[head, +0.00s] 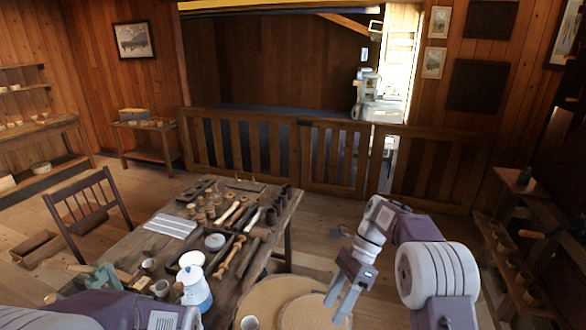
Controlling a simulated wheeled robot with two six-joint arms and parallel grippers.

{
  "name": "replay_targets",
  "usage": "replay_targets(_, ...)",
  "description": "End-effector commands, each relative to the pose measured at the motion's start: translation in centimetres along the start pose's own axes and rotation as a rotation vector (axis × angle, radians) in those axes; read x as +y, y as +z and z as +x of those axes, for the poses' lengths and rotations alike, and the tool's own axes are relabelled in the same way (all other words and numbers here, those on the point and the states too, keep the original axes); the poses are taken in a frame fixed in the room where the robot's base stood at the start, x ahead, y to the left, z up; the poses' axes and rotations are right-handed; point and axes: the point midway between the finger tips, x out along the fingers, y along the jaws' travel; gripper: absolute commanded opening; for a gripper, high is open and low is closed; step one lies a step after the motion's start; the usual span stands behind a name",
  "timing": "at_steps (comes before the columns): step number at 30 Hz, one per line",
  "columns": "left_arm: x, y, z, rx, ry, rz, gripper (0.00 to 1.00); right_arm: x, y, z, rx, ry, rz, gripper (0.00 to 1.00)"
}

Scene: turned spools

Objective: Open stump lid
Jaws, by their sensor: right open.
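Two round, tan wooden tops show at the bottom middle, beside the table. The larger stump top (262,293) is at the left, and a smaller disc, seemingly the lid (305,313), overlaps its right side. I cannot tell how far the lid is raised or apart from the stump. My right gripper (339,302) points down at the right edge of the disc. Its two fingers are apart with nothing between them, and I cannot tell if they touch the disc.
The wooden table (150,246) holds spools, turned pieces and a white-and-blue pot (194,286). A chair (88,212) stands left, shelves (520,240) right. Floor behind my right gripper is mostly clear up to the railing (270,150).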

Motion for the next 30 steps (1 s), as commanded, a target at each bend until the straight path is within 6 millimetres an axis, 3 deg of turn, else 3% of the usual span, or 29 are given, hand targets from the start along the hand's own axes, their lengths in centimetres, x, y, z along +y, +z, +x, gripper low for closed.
replay_targets(5, -0.1, 0.3, 2.5, 0.0, 0.0, 0.0, 0.36, 4.2, -1.4, 2.4, 0.145, -0.09, -0.191, 0.51)
replay_targets(9, -0.1, 0.4, 3.8, 0.0, 0.0, 0.0, 0.36, 8.4, -5.0, 6.2, 0.336, -0.138, -0.497, 0.51)
replay_targets(15, -0.1, 0.4, 3.8, 0.0, 0.0, 0.0, 0.36, 12.6, -10.7, 11.3, 0.587, -0.07, -1.022, 0.51)
replay_targets(17, -0.1, 0.4, 3.8, 0.0, 0.0, 0.0, 0.36, 12.6, -11.8, 12.3, 0.639, -0.035, -1.17, 0.51)
replay_targets(21, -0.1, 0.4, 3.8, 0.0, 0.0, 0.0, 0.36, 10.3, -12.1, 11.2, 0.748, -0.04, -1.374, 0.51)
replay_targets(30, -0.1, 0.4, 3.8, 0.0, 0.0, 0.0, 0.36, 10.2, -12.1, 11.2, 0.754, -0.027, -1.415, 0.52)
